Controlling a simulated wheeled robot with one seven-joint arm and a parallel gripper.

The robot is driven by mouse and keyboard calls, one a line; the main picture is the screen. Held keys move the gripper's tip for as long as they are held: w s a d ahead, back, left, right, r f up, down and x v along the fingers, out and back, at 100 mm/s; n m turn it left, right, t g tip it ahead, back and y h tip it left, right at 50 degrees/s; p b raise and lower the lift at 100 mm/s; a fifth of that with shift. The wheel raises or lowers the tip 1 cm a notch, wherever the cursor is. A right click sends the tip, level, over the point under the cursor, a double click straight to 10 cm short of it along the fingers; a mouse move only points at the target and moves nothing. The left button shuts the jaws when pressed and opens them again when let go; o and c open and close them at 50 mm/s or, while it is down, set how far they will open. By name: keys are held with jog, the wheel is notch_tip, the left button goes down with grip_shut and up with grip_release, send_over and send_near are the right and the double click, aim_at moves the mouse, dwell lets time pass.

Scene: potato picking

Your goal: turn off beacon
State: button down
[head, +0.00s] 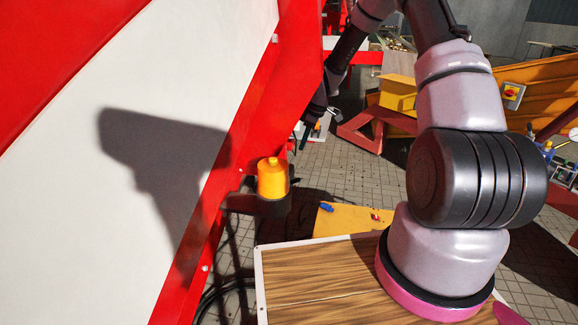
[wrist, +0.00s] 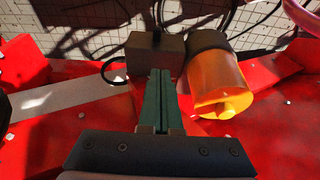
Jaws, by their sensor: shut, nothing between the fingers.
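The beacon (head: 272,180) is a yellow-orange cylinder with a small knob on top. It stands upright on a dark bracket (head: 268,207) beside the red and white panel. In the wrist view the beacon (wrist: 217,88) lies just right of my fingers, apart from them. My gripper (wrist: 159,75) has green fingers, pressed together and empty. They point at a dark grey box (wrist: 150,50) with a black cable; I cannot tell whether they touch it. In the head view my gripper (head: 304,135) is small and dark, behind and to the right of the beacon.
The large red and white panel (head: 235,60) fills the left side. Loose black cables (wrist: 240,20) lie beyond the beacon. A yellow plate (head: 345,220) is right of the beacon. A red frame (head: 365,130) and yellow machinery stand farther back. Paved floor shows between them.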

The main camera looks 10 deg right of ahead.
jog(key=shift+w+a+f, duration=0.1)
jog(key=shift+w+a, duration=0.2)
jog(key=shift+w, duration=0.25)
send_over(294, 180)
notch_tip(294, 180, down, 9)
jog(key=shift+a+f, duration=0.1)
jog(key=shift+a, duration=0.05)
jog(key=f, duration=0.1)
jog(key=d+f, duration=0.1)
jog(key=f, duration=0.1)
jog(key=shift+s+d, duration=0.15)
jog(key=shift+s, duration=0.05)
jog(key=shift+s+d+f, duration=0.1)
jog(key=shift+d+f, duration=0.05)
jog(key=shift+f, duration=0.3)
